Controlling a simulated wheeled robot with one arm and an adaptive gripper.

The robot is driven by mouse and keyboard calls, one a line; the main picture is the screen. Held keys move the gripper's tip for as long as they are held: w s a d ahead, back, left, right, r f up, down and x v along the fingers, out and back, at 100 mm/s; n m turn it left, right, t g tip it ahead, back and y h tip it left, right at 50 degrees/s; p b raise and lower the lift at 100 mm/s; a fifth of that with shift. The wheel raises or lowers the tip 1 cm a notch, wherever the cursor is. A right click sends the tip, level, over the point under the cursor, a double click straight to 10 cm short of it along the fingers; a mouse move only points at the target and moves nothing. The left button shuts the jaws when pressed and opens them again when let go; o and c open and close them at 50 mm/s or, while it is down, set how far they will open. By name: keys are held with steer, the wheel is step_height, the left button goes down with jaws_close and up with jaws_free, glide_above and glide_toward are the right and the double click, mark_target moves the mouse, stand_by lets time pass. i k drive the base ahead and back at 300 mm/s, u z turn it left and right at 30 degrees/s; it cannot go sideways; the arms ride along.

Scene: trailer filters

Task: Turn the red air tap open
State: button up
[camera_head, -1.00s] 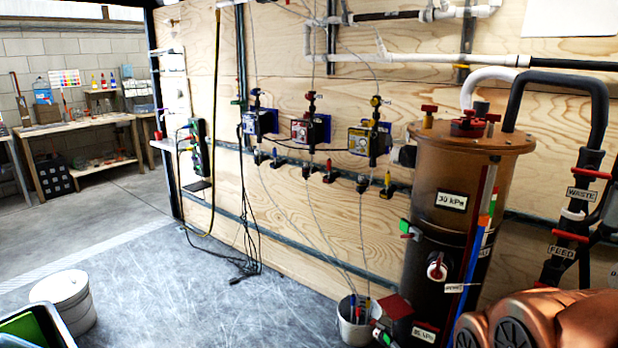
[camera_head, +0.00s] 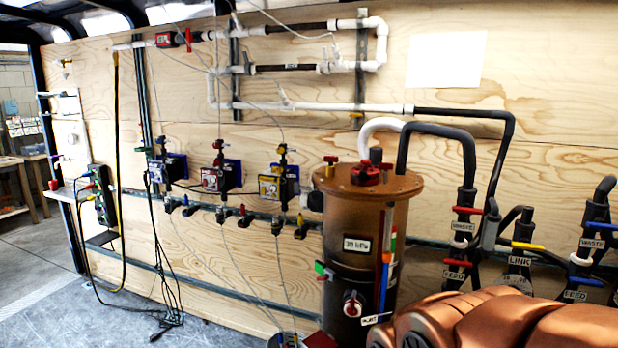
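Several small taps sit along a dark rail on the plywood wall, below three small blue-backed units. One with a red handle (camera_head: 243,217) is below and right of the middle unit (camera_head: 220,177). Other red handles show on top of the middle unit (camera_head: 219,146), on the upper pipe (camera_head: 188,38), on the brown tank's lid (camera_head: 330,160) and on the hoses at right (camera_head: 467,210). I cannot tell from labels which is the air tap. My gripper is not in view; copper-coloured parts of my arm fill the bottom right.
The brown tank (camera_head: 365,210) with a gauge label stands in front of the wall, right of the units. Thick black hoses with coloured handles are at right. Black cables (camera_head: 168,300) hang at left. Grey floor (camera_head: 50,305) is clear at lower left.

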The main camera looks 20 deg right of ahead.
mark_target(331, 160)
steer(key=u, duration=0.6)
steer(key=i, duration=1.4)
steer(key=z, duration=0.35)
steer(key=i, duration=1.15)
steer(key=z, duration=0.85)
